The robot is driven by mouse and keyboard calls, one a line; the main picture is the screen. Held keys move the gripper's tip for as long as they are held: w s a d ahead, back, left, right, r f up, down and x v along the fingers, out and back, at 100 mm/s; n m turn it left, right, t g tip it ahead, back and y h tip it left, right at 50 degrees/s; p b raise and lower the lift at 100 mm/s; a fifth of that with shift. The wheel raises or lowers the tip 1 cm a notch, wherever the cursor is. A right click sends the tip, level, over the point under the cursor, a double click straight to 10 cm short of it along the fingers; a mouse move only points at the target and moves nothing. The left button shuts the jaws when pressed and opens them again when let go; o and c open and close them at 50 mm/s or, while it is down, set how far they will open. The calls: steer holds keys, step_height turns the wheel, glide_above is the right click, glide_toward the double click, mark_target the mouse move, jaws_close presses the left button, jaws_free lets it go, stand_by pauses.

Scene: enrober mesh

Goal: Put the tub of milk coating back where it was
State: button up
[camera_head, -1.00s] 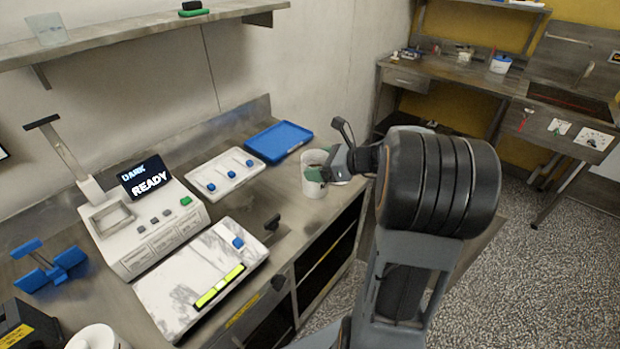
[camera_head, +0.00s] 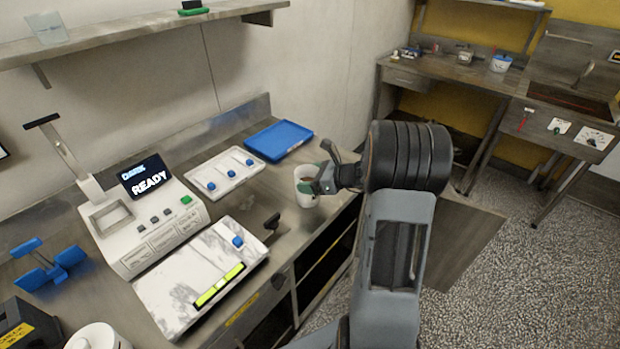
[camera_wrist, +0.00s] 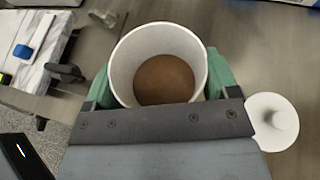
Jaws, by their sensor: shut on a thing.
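A white tub (camera_head: 305,197) with brown contents is at the right end of the counter in the head view. My gripper (camera_head: 318,181) is shut on it from the right. In the wrist view the tub (camera_wrist: 127,58) sits upright between the two green fingers, its mouth open and the brown coating (camera_wrist: 164,80) low inside. I cannot tell whether its base touches the counter. A round white lid with a knob (camera_wrist: 272,120) shows beside the gripper in the wrist view.
Another white container (camera_head: 97,337) stands at the lower left. A workbench (camera_head: 455,75) stands behind.

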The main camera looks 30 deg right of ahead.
steer(key=shift+f, duration=0.1)
steer(key=o, duration=1.1)
steer(key=shift+o, duration=0.2)
steer(key=shift+s+d+r, duration=0.1)
steer(key=shift+r, duration=0.15)
steer(key=v, duration=1.1)
steer(key=s+a+r+n+g+h, duration=0.1)
steer(key=s+a+n+g+h, duration=0.2)
steer(key=s+a+n, duration=0.4)
steer(key=s+a+n+g+h, duration=0.3)
steer(key=s+a+n+h, duration=0.3)
steer(key=a+n, duration=0.5)
steer(key=s+n, duration=0.1)
steer(key=n, duration=0.8)
steer(key=shift+a+r+b, duration=0.2)
steer(key=shift+r+b, duration=0.15)
steer(key=shift+r, duration=0.05)
